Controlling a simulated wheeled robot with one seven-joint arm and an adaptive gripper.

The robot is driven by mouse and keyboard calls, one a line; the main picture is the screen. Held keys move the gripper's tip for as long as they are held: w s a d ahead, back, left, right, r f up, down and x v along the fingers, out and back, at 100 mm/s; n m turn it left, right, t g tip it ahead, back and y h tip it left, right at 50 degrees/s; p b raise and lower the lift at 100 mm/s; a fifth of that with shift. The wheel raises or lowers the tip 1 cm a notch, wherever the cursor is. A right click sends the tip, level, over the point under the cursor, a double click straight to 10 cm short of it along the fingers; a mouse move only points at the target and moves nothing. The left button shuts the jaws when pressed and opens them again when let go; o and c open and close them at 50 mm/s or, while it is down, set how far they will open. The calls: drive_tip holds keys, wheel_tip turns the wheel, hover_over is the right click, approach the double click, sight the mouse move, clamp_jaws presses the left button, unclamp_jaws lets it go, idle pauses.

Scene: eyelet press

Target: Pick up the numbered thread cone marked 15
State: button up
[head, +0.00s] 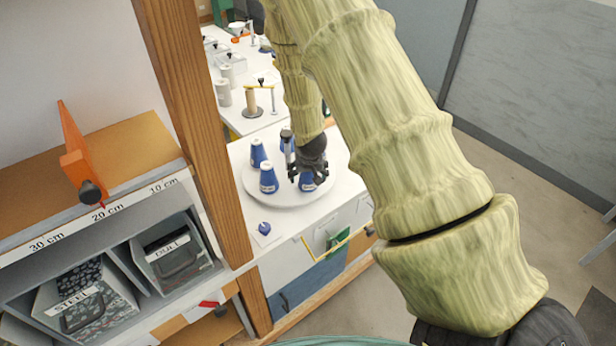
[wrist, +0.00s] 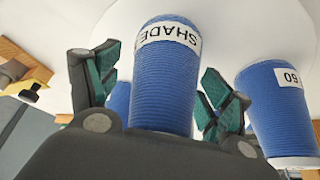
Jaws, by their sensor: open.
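Several blue thread cones stand on a round white plate (head: 285,203) on a white table in the head view. One cone (head: 258,153) is at the back left and one (head: 268,179) at the front left. My gripper (head: 308,173) is over the plate's right part, partly hiding a cone (head: 308,184). In the wrist view my open gripper (wrist: 160,75) has a blue cone (wrist: 162,95) between its fingers, with a white label reading "SHADE" upside down. Another cone (wrist: 275,115) stands right, its label apparently "60" upside down. I cannot read a 15 on any cone.
A small blue piece (head: 264,228) lies in front of the plate. A wooden post (head: 200,130) and a shelf with grey bins (head: 170,255) stand at the left. Pale cones (head: 223,92) and a yellow-armed stand (head: 255,102) are on the table behind.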

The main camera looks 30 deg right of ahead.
drive_tip(key=c, duration=1.1)
drive_tip(key=shift+c, duration=0.2)
drive_tip(key=shift+r, duration=0.15)
